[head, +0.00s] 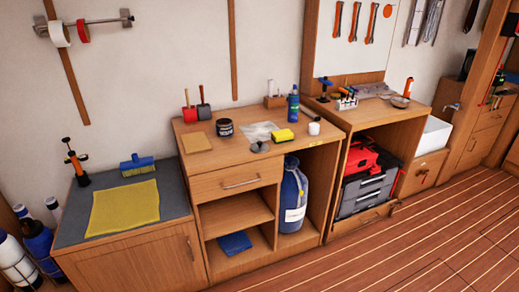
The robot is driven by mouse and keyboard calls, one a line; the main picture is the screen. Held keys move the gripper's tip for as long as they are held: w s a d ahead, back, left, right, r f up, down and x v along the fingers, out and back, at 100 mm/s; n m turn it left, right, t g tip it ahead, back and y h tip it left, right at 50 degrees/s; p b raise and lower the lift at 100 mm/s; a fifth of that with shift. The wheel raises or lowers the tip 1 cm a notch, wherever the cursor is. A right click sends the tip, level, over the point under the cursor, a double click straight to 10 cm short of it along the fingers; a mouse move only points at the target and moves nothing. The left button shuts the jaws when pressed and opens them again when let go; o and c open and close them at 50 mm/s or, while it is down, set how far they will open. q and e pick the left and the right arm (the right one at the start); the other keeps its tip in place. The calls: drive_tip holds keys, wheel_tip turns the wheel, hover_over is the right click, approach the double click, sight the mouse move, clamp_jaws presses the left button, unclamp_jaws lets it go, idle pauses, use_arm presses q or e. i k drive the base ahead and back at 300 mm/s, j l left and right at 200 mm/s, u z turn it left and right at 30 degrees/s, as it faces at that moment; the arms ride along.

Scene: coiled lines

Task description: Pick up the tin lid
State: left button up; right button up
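A small dark grey, flattish thing (259,147) lies near the front edge of the middle wooden counter (212,160). It may be the tin lid, but it is too small to tell for sure. A dark tin (223,129) with a pale label stands further back and to the left on the same counter. Neither of my grippers shows in the head view.
A yellow sponge (283,136), a white cup (314,128) and a blue bottle (293,103) stand right of the grey thing. A clear sheet (260,131) lies behind it. A brown square (195,143) lies at left. The plank floor (400,250) in front is clear.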

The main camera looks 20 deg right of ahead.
sight(258, 147)
drive_tip(key=i+j+z, duration=0.2)
drive_tip(key=i, duration=0.25)
drive_tip(key=i+j+z, duration=0.2)
drive_tip(key=i, duration=0.25)
drive_tip(key=i+l, duration=0.05)
